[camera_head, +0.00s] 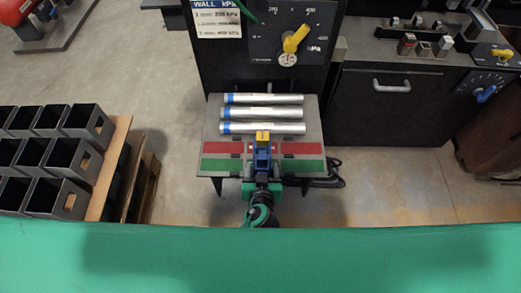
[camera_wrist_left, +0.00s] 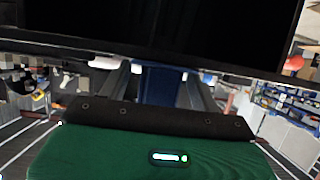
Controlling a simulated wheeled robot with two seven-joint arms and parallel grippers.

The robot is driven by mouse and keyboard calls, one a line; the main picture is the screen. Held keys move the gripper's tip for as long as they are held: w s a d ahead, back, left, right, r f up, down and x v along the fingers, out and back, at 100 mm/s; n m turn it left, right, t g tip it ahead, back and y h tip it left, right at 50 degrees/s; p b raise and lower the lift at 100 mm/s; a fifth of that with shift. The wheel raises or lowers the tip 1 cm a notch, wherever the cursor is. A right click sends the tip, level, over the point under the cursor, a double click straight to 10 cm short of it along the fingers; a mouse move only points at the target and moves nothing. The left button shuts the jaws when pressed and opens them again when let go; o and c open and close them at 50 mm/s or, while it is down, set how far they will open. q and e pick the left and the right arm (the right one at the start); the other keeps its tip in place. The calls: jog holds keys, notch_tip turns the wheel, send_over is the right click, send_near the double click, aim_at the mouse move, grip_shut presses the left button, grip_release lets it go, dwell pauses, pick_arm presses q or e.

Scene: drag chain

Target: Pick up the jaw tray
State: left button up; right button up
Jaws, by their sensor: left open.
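A blue piece with a yellow block on top (camera_head: 263,150) stands at the front middle of the grey bench top in the head view. I cannot tell for certain whether this is the jaw tray or only part of it. My left gripper (camera_head: 263,174), with its green body, is right in front of it at the bench's front edge. In the left wrist view the two grey fingers of my left gripper (camera_wrist_left: 162,90) are apart, and the blue piece (camera_wrist_left: 160,85) shows between them. Whether the fingers touch it is hidden. My right gripper is not in view.
Several silver tubes (camera_head: 262,113) lie on the grey bench top (camera_head: 212,130), behind red (camera_head: 303,148) and green (camera_head: 220,165) strips. A dial panel (camera_head: 270,45) stands behind. Black open boxes (camera_head: 72,155) are at left, a dark cabinet (camera_head: 390,110) at right. Floor shows on both sides.

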pick_arm(q)
jog(key=shift+s+r, duration=0.1)
jog(key=shift+c, duration=0.6)
jog(key=c, duration=1)
jog(key=shift+r, duration=0.1)
